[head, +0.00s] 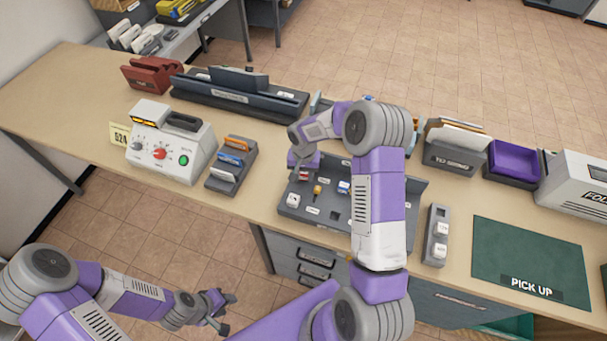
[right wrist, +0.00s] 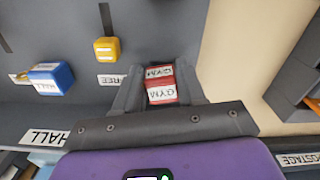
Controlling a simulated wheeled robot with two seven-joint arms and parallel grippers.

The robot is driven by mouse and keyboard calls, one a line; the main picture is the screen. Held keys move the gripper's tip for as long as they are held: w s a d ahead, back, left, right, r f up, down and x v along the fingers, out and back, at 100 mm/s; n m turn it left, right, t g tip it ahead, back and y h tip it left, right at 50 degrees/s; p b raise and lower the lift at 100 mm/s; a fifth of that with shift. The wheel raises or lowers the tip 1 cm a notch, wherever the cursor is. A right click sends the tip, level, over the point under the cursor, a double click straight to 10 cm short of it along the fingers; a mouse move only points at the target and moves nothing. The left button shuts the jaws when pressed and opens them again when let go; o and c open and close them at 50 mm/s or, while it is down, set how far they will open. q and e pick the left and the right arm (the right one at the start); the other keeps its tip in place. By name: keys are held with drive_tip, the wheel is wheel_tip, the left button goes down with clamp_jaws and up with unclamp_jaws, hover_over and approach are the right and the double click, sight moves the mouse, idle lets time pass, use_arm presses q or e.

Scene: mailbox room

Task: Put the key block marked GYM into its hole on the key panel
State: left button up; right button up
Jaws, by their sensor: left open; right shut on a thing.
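The red key block marked GYM (right wrist: 161,92) is between the fingers of my right gripper (right wrist: 158,88), which is shut on it. In the head view the red block (head: 304,175) is small and partly covered by my right gripper (head: 304,165), at the left back of the grey key panel (head: 326,217). Whether the block is in a hole or above one, I cannot tell; its lower end is hidden. My right forearm covers part of the panel. My left gripper (head: 222,309) is open and empty, in front of the table, away from the panel.
On the panel are a yellow block (right wrist: 106,49), a blue block (right wrist: 50,78) and a white block (head: 293,199). A label reading FREE (right wrist: 111,80) lies near the gripper. A small grey holder (head: 436,250) stands right of the panel, a grey rack (head: 219,183) left.

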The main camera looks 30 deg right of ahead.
drive_tip(key=shift+f, duration=0.3)
drive_tip(key=o, duration=1.1)
drive_tip(key=shift+r, duration=0.15)
drive_tip(key=shift+r+p, duration=1.85)
drive_tip(key=shift+r, duration=1.6)
drive_tip(key=shift+f, duration=0.1)
